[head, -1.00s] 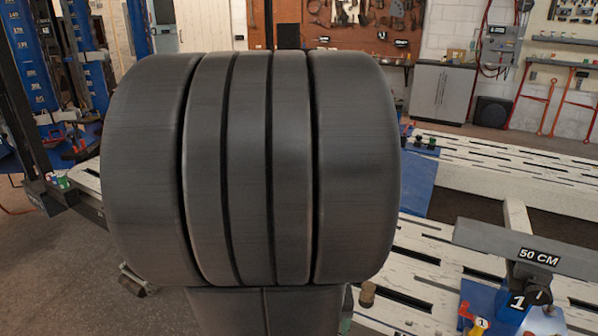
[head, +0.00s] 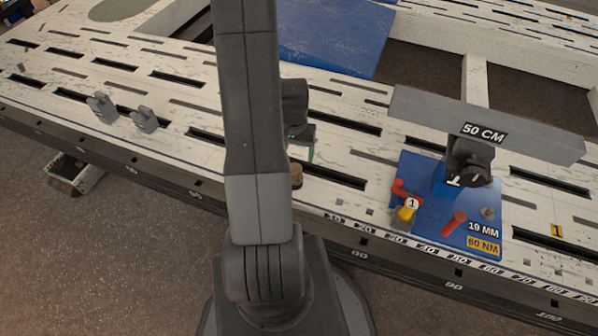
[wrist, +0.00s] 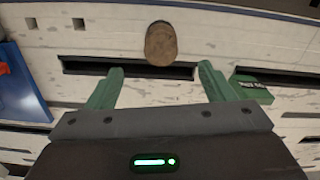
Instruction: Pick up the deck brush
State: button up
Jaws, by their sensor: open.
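A small brown, rounded object, which looks like the deck brush (wrist: 161,44), shows in the wrist view just beyond the gap between my fingertips. In the head view the brush (head: 296,176) sits near the bench's front edge, partly hidden by my arm. My gripper (wrist: 160,68) is open and empty, its two green fingers spread on either side of a dark slot. The fingers do not touch the brush. In the head view my gripper is mostly hidden behind my arm.
The white slotted frame bench (head: 190,65) spans the view. A blue plate (head: 335,40) lies behind. To the right stands a blue fixture (head: 470,215) carrying a grey bar (head: 425,110). Two grey clamps (head: 102,107) stand at left.

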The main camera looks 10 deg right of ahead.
aim_at(297, 169)
notch_tip(297, 169, down, 13)
jog(key=b, duration=0.3)
jog(key=shift+w+r, duration=0.1)
jog(key=shift+r, duration=0.05)
jog(key=c, duration=1.2)
notch_tip(297, 169, up, 10)
jog(key=shift+r+p, duration=0.1)
jog(key=shift+p, duration=1.1)
jog(key=shift+c, duration=0.2)
